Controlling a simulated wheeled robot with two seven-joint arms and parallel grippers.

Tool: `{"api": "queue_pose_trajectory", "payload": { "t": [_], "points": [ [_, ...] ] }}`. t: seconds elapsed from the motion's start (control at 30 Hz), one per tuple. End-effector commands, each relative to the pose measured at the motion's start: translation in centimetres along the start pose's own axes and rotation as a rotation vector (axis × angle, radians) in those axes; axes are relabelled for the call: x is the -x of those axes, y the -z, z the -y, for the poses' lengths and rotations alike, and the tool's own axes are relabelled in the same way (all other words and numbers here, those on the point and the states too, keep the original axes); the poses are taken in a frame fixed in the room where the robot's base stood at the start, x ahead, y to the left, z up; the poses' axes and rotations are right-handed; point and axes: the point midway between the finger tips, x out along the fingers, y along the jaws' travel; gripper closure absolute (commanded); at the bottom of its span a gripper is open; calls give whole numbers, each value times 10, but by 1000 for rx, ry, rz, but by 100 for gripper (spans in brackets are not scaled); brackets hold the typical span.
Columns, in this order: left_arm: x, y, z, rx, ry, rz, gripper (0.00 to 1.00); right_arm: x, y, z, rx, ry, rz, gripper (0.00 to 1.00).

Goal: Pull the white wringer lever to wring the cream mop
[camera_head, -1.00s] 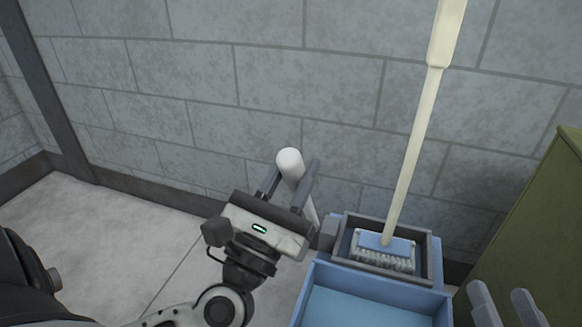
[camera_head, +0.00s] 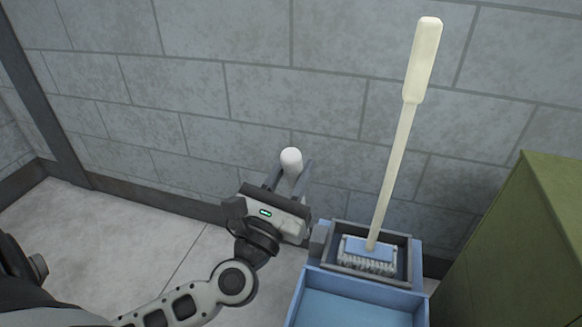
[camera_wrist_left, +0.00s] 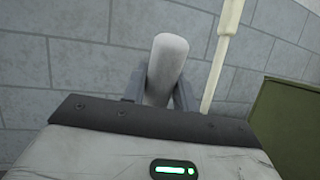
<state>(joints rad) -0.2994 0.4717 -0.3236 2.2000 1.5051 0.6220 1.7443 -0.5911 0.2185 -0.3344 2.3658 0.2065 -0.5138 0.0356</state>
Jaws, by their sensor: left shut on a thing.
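The white wringer lever (camera_head: 291,160) stands beside the bucket's left side, its rounded top showing above my left gripper (camera_head: 290,178). My left gripper is shut on the lever, with one dark finger on each side. The lever (camera_wrist_left: 166,62) also shows between the fingers in the left wrist view. Its lower part is hidden by my gripper. The cream mop (camera_head: 395,150) stands tilted, its top leaning right, with its blue head and pale bristles (camera_head: 368,255) in the grey wringer (camera_head: 408,262). My right gripper is not in view.
The blue bucket (camera_head: 357,308) stands below and in front of the wringer. A green cabinet (camera_head: 530,230) stands at the right. A grey block wall (camera_head: 190,85) is close behind. Bare floor (camera_head: 120,235) lies to the left.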

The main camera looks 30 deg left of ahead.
Motion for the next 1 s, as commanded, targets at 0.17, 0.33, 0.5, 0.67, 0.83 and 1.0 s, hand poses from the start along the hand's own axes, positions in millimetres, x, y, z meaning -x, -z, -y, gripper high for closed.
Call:
{"api": "queue_pose_trajectory", "payload": {
  "t": [0.17,0.33,0.5,0.67,0.83,1.0],
  "points": [
    [-24,-4,-3,11,1,-73,98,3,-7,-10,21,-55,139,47],
    [-43,-3,-6,21,1,-130,98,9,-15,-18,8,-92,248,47],
    [-53,3,-8,27,2,-168,98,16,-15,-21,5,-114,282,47],
    [-54,6,-8,28,2,-172,98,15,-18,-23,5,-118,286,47],
    [-54,5,-8,28,2,-172,98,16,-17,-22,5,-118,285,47],
    [-67,3,-10,32,0,-203,98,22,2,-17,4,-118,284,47]
  ]
}}
